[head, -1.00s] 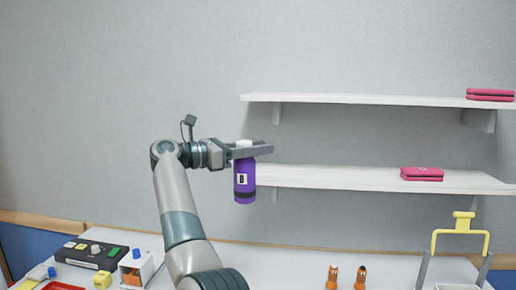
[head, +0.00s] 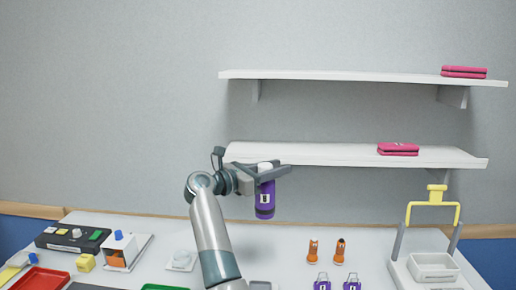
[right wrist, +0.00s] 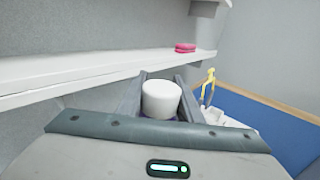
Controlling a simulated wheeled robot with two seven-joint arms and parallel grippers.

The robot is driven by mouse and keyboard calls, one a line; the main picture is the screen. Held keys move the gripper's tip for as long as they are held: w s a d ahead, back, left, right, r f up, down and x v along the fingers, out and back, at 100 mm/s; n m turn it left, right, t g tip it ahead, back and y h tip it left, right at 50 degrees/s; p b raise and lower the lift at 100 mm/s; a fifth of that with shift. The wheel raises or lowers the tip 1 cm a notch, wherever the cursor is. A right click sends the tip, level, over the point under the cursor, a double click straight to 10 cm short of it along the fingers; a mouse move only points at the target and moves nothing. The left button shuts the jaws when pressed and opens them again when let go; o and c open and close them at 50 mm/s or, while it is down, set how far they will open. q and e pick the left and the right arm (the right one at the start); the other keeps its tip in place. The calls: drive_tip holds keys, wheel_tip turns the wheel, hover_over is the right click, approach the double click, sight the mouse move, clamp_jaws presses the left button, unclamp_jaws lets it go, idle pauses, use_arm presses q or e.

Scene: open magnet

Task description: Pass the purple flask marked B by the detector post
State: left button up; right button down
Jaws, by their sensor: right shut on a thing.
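My right gripper (head: 277,170) is shut on a purple flask (head: 265,205) with a white cap and a pale label. The label's letter is too small to read surely. The flask hangs upright in the air above the table, its cap overlapping the lower shelf's front edge in the head view. In the right wrist view the white cap (right wrist: 161,98) sits between the two grey fingers. A grey stand with a yellow top frame (head: 433,207) is at the right; I cannot tell if it is the detector post. My left gripper is not in view.
Two white shelves (head: 350,153) on the back wall carry pink cases (head: 398,149). Two more purple flasks (head: 322,283) and two orange items (head: 313,251) stand on the table. A dark button panel (head: 72,240) and red tray (head: 40,280) lie at left.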

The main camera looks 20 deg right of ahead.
drive_tip(key=s+f+n+t+y, duration=0.5)
drive_tip(key=s+f+t, duration=0.45)
drive_tip(key=f, duration=0.55)
drive_tip(key=s+a+f+n+t+y, duration=0.35)
drive_tip(key=s+a+n+y, duration=0.3)
drive_tip(key=s+a, duration=0.35)
drive_tip(key=s+a+f+n+t+y, duration=0.2)
drive_tip(key=s+a+f+n+y, duration=0.3)
drive_tip(key=s+a+y, duration=0.45)
use_arm(q)
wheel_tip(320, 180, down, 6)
drive_tip(key=b, duration=0.6)
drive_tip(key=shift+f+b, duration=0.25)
drive_tip(key=shift+b, duration=0.05)
use_arm(e)
wheel_tip(320, 180, down, 6)
drive_tip(key=s+d+h, duration=0.1)
drive_tip(key=d+h, duration=0.1)
drive_tip(key=h, duration=0.1)
drive_tip(key=shift+s, duration=0.2)
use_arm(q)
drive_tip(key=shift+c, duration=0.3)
use_arm(e)
drive_tip(key=shift+m, duration=0.25)
